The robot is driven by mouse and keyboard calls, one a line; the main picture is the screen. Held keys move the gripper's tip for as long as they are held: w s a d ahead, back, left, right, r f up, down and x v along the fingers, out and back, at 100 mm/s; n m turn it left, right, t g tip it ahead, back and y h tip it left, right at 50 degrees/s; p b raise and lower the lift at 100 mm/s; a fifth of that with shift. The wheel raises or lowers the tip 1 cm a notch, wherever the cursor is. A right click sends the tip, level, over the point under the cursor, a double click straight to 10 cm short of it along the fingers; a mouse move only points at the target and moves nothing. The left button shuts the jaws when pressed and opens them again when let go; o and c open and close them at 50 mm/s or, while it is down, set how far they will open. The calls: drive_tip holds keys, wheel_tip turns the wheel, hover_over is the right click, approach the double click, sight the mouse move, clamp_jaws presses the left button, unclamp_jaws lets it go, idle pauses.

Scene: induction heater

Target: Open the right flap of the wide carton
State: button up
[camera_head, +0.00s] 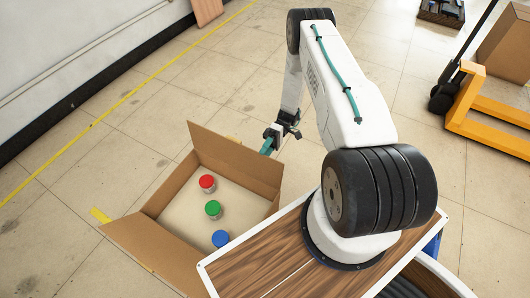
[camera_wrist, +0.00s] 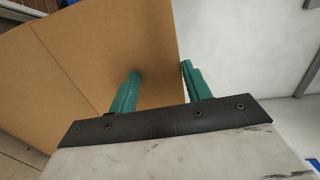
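The wide carton (camera_head: 158,203) stands on the floor with its top uncovered. A broad flap (camera_head: 232,158) rises at its far right side in the head view, and another flap (camera_head: 155,250) slopes outward at the near left. My gripper (camera_head: 267,146) is beside the upper edge of the far right flap. In the wrist view, my green fingers (camera_wrist: 160,70) are apart. The left finger overlaps the cardboard (camera_wrist: 95,50), and the right one is at its edge. I cannot tell whether either finger touches it.
Inside the carton are a red-capped jar (camera_head: 207,183), a green-capped jar (camera_head: 213,209) and a blue-capped jar (camera_head: 220,238). A yellow pallet jack (camera_head: 480,120) stands at the right. The floor beyond the carton is clear up to the yellow line.

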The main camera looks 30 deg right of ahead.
drive_tip(key=v, duration=0.9)
drive_tip(key=shift+f, duration=0.7)
idle(0.4)
